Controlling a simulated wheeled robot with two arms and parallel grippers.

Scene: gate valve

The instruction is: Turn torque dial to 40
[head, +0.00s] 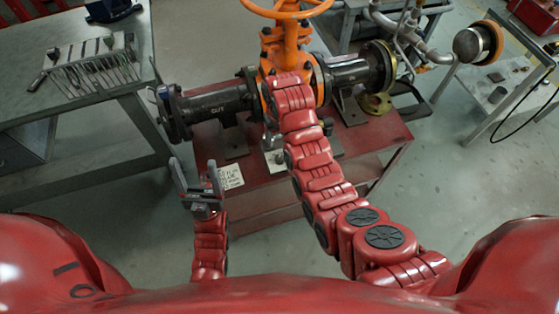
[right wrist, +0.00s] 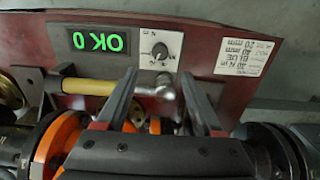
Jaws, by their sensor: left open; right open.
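The torque dial (right wrist: 161,50) is a small dark knob on a white square plate, set in the red panel in the right wrist view. A green lit display (right wrist: 98,41) beside it appears upside down, with a 0 in its text. My right gripper (right wrist: 160,80) is open; its two fingers point toward the panel, with the dial between and beyond their tips. I see no contact with the knob. In the head view my right gripper is hidden behind its own arm at the valve. My left gripper (head: 195,183) is open and empty left of the red stand.
A yellow-handled tool (right wrist: 88,87) with a metal head lies between the fingers and panel. A printed card (right wrist: 238,62) is right of the dial. The orange gate valve (head: 288,40) and dark pipe (head: 212,106) sit on the red stand (head: 262,212). A grey workbench (head: 110,112) stands left.

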